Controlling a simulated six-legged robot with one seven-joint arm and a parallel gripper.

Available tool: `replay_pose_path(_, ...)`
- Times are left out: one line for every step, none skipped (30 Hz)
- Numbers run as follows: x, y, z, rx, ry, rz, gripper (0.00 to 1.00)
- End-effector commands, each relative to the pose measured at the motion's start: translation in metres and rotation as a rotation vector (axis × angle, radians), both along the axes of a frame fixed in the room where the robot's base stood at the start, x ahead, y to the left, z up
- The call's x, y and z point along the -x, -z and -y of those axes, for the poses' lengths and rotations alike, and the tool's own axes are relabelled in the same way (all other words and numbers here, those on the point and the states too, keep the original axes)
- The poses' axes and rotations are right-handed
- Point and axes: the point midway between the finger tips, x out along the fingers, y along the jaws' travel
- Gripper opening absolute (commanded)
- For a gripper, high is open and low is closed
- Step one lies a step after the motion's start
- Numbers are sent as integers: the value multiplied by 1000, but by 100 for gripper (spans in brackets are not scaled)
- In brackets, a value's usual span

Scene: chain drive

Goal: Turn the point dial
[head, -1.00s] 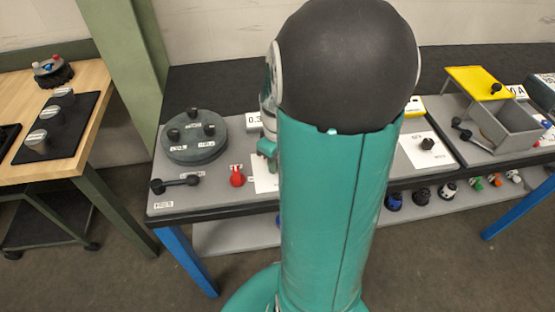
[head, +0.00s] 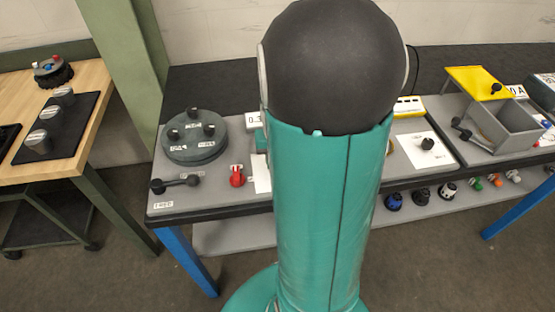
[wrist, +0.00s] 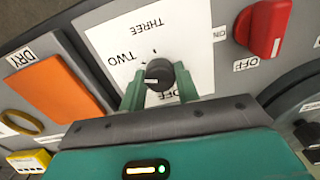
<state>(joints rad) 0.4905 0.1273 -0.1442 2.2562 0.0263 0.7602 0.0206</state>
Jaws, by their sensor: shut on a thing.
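The point dial (wrist: 159,75) is a round black knob with a white mark, on a white plate (wrist: 185,35) lettered THREE, TWO and OFF, seen upside down in the wrist view. The white mark lies on the left part of the knob's face, roughly on the TWO side. My gripper (wrist: 159,88) is shut on the dial, one finger on each side of it. In the head view my arm hides the dial, and only an edge of the white plate (head: 262,180) shows.
In the wrist view a red switch (wrist: 264,28) marked ON and OFF stands to the right. An orange block (wrist: 55,88) by a DRY label lies to the left. In the head view a grey round disc (head: 195,150) with black knobs and a black-ended bar (head: 175,184) stand left on the bench.

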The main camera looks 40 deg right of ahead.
Motion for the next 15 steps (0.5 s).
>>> replay_pose_path(-1, -1, 0, 2, 29, 2, 9)
replay_pose_path(-1, -1, 0, 2, 47, 2, 9)
replay_pose_path(-1, -1, 0, 2, 69, 2, 9)
replay_pose_path(-1, -1, 0, 2, 85, 2, 9)
replay_pose_path(-1, -1, 0, 2, 99, 2, 9)
replay_pose_path(-1, -1, 0, 2, 117, 2, 9)
replay_pose_path(-1, -1, 0, 2, 129, 2, 9)
replay_pose_path(-1, -1, 0, 2, 139, 2, 9)
replay_pose_path(-1, -1, 0, 2, 152, 2, 9)
replay_pose_path(-1, -1, 1, 2, 159, 2, 9)
replay_pose_path(-1, -1, 1, 2, 166, 2, 9)
replay_pose_path(-1, -1, 1, 1, 174, 3, 9)
replay_pose_path(-1, -1, 1, 1, 179, 3, 9)
replay_pose_path(-1, -1, 1, 1, 182, 3, 9)
replay_pose_path(-1, -1, 1, 1, 186, 3, 9)
